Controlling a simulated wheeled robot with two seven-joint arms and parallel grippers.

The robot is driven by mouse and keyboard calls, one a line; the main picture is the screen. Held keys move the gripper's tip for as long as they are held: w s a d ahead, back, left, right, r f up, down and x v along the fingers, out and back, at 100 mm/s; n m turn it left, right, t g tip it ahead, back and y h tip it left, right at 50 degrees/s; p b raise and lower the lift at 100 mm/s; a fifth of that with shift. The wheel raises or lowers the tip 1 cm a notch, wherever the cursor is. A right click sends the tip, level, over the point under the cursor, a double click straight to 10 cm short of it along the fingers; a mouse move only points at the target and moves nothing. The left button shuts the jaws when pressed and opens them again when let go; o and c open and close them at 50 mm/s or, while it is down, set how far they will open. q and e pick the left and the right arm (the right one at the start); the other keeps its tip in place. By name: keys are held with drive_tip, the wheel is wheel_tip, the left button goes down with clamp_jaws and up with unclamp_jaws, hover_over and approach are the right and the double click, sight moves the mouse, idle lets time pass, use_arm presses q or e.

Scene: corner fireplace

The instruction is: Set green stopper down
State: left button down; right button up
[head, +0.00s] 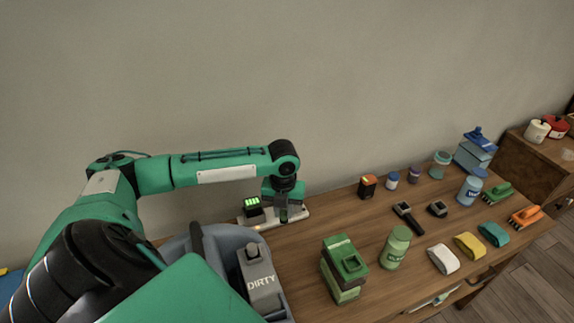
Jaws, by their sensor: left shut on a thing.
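My left gripper (284,211) points down over a pale flat base (293,219) near the wall. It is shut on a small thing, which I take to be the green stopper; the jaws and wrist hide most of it. I cannot tell whether that thing touches the base. A dark block with lit green bars (252,206) stands on the base just left of the gripper. A green box with a square opening on top (341,282) and a green jar (395,248) stand on the wooden table (317,232) to the right. My right gripper is not in view.
A grey bin (226,244) with a bottle marked DIRTY (261,278) is in front of the gripper. Right of it are an orange-black box (368,186), small jars, a dark brush (407,216), folded cloths (443,259) and a blue bottle (470,188). Bare table lies between the base and green box.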

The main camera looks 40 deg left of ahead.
use_arm(q)
wheel_tip(320, 180, down, 7)
drive_tip(key=shift+f+p, duration=0.15)
drive_tip(key=shift+p, duration=0.25)
wheel_tip(320, 180, down, 4)
drive_tip(key=shift+f+p, duration=0.15)
drive_tip(key=shift+p, duration=0.15)
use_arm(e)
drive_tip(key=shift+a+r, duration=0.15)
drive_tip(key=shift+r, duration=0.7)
use_arm(q)
drive_tip(key=c, duration=1.3)
unclamp_jaws()
drive_tip(key=shift+f, duration=0.1)
drive_tip(key=shift+o, duration=0.2)
